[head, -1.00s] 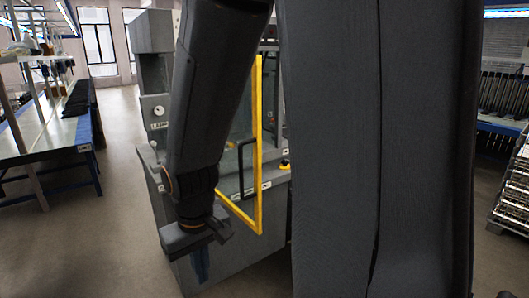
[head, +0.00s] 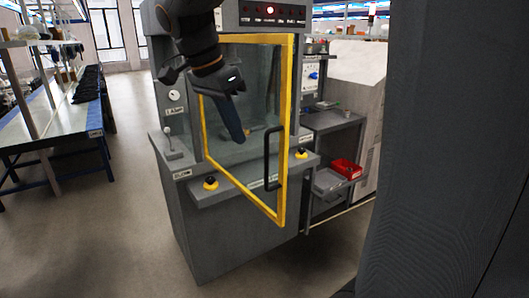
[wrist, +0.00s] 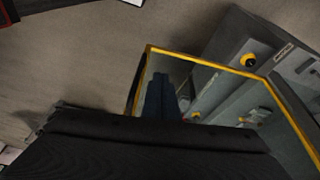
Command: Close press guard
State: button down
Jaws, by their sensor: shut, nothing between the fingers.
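The press guard (head: 289,90) is a clear panel in a yellow frame, hanging on the front of a grey press (head: 235,232). It stands swung out at an angle, its right edge out from the press. A black upright handle (head: 267,160) is on its right side. My gripper (head: 241,138) is shut and empty, pointing down across the pane area, left of the handle and apart from it. I cannot tell whether it touches the pane. In the wrist view, the fingers (wrist: 160,80) show within the yellow frame (wrist: 205,60).
Yellow-and-black buttons (head: 210,184) and a small lever (head: 171,150) sit on the press front. A long workbench (head: 60,115) is at the left, with clear floor between.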

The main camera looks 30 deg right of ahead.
aim_at(266, 150)
jog(key=d+f+m+p, duration=0.1)
jog(key=d+f+p, duration=0.3)
jog(key=d+f, duration=0.3)
jog(key=shift+w+d+f, duration=0.25)
jog(key=shift+w+d, duration=0.1)
jog(key=shift+d, duration=0.25)
jog(key=shift+d, duration=0.1)
